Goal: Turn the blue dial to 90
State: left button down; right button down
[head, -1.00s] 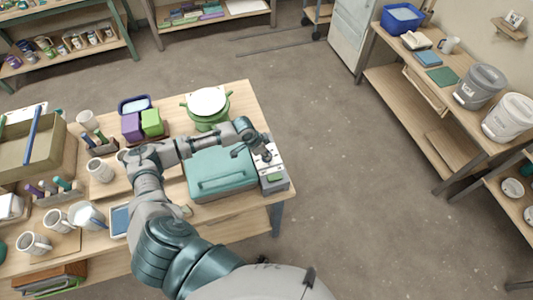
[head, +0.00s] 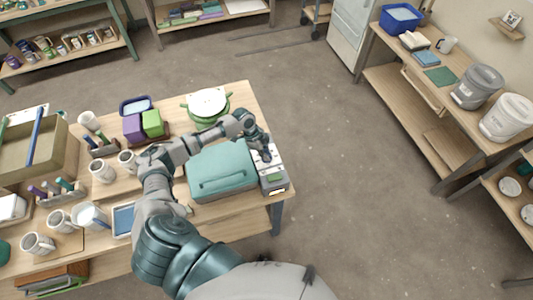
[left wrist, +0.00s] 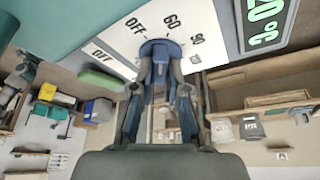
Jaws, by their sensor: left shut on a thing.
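The blue dial (left wrist: 160,46) sits on a white panel with the marks OFF, 60 and what looks like 90 around it. My left gripper (left wrist: 161,72) is shut on the dial, its fingers on either side. The dial's pointer is hidden or too small to read. A dark display (left wrist: 266,20) with green characters is partly cut off at the upper right of the wrist view. In the head view my left gripper (head: 265,156) is over the panel (head: 272,176) at the right end of a teal machine (head: 222,170). My right gripper is out of view.
The machine stands at the right end of a wooden table (head: 232,222). A green pot (head: 190,108), purple box (head: 132,127) and green box (head: 152,123) stand behind it. Mugs and a tray are to the left. The floor to the right is clear.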

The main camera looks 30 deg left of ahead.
pick_arm(q)
jog(key=m, duration=0.1)
jog(key=m+g, duration=0.1)
jog(key=shift+w+a+f+m+b, duration=0.1)
jog(key=shift+a+m+b, duration=0.05)
jog(key=shift+m+b, duration=0.25)
jog(key=m+g+b, duration=0.1)
jog(key=m, duration=0.1)
jog(key=shift+m, duration=0.4)
jog(key=m+b, duration=0.1)
jog(key=m, duration=0.1)
jog(key=m+g, duration=0.1)
jog(key=m, duration=0.1)
jog(key=shift+w+g+y+b, duration=0.15)
jog(key=shift+g+y+b, duration=0.15)
jog(key=shift+y+b, duration=0.1)
jog(key=shift+m, duration=0.7)
jog(key=shift+r, duration=0.25)
jog(key=c, duration=1.2)
grip_release()
jog(key=shift+w, duration=0.1)
jog(key=shift+o, duration=0.2)
jog(key=shift+f, duration=0.2)
jog(key=shift+a+g, duration=0.1)
jog(key=shift+g, duration=0.2)
